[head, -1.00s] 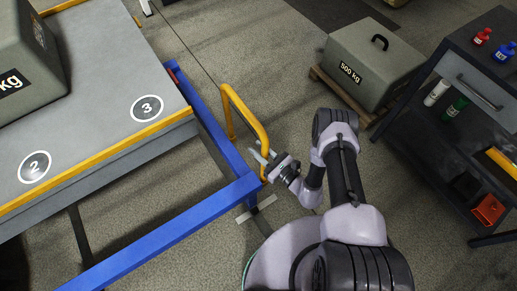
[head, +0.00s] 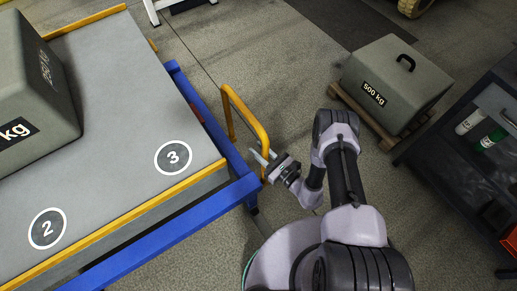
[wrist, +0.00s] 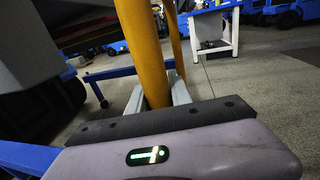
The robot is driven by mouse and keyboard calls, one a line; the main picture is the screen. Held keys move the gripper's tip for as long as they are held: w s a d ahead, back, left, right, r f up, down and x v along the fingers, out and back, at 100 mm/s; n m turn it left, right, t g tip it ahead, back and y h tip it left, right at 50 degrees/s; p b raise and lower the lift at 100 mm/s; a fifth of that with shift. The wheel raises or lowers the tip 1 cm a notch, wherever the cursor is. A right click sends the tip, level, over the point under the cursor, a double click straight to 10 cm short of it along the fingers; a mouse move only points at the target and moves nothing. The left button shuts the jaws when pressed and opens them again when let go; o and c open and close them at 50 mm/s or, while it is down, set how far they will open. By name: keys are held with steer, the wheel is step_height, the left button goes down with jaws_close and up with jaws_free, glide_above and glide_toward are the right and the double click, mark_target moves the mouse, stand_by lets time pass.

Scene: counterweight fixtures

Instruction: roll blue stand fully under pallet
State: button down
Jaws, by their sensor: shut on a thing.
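The blue stand (head: 215,203) is a low blue frame. Its front bar runs just outside the pallet's near edge with a narrow gap, and its side bar runs along the pallet's right side. A yellow handle (head: 248,118) rises from its right side. The pallet (head: 120,130) is a grey platform with yellow edge strips and circles marked 2 and 3. My gripper (head: 264,164) is shut on the near upright of the yellow handle. The wrist view shows the yellow handle (wrist: 143,50) between the fingers. The stand's parts beneath the pallet are hidden.
A grey weight (head: 35,85) sits on the pallet at left. A 500 kg block (head: 395,82) rests on a wooden pallet at right. A dark cart (head: 460,155) with bottles stands at the right edge. Floor behind the handle is clear.

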steer(key=shift+w, duration=0.15)
steer(key=c, duration=1.2)
jaws_free()
steer(key=shift+o, duration=0.2)
steer(key=p+v, duration=0.4)
steer(key=v, duration=1.3)
steer(key=shift+d+r, duration=0.15)
